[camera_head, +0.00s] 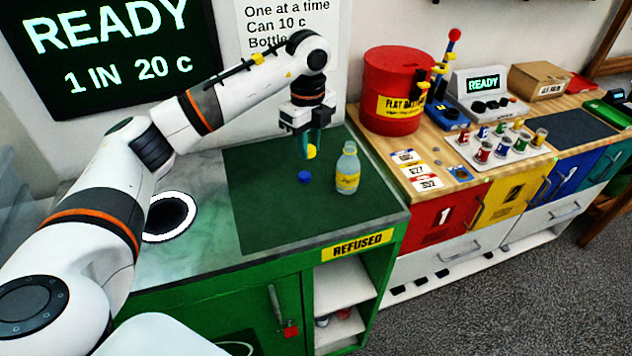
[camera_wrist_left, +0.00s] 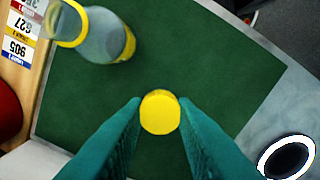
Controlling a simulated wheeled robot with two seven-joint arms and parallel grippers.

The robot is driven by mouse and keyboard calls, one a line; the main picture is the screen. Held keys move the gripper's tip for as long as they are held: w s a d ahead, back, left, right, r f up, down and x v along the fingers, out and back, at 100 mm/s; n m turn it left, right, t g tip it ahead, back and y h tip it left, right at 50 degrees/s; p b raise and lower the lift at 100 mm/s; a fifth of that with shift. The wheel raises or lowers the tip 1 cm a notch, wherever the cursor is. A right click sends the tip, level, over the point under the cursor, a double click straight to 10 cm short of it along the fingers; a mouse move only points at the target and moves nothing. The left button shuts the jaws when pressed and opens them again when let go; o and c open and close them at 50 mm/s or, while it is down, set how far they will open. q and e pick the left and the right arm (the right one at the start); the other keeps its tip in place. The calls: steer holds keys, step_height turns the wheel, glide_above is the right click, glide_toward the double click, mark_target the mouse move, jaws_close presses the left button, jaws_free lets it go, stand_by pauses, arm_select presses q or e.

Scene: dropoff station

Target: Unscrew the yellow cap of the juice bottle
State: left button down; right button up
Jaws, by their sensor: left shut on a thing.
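My left gripper (camera_head: 311,150) is shut on the yellow cap (camera_head: 311,152) and holds it above the green mat. The wrist view shows the cap (camera_wrist_left: 160,112) between the two teal fingertips (camera_wrist_left: 160,115). The juice bottle (camera_head: 347,170), clear with a yellow label, stands upright on the mat to the right of the gripper, apart from it. Its neck shows no cap. My right gripper is not in view.
A small blue cap (camera_head: 304,177) lies on the green mat (camera_head: 270,215) below the gripper. A round white-rimmed hole (camera_head: 192,207) is at left in the counter. A red drum (camera_head: 385,85) stands behind and right of the bottle. The front of the mat is clear.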

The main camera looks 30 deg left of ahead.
mark_target(309, 188)
arm_select(q)
steer(key=shift+a+f, duration=0.1)
steer(key=shift+f, duration=0.2)
step_height(309, 188, down, 9)
steer(key=p, duration=0.3)
steer(key=shift+f, duration=0.25)
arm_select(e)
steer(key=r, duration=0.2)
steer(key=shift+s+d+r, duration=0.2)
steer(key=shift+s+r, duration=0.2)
arm_select(q)
steer(key=shift+f, duration=0.1)
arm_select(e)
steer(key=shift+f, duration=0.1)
arm_select(q)
steer(key=shift+f, duration=0.15)
steer(key=c, duration=1.2)
jaws_free()
steer(key=shift+r, duration=0.2)
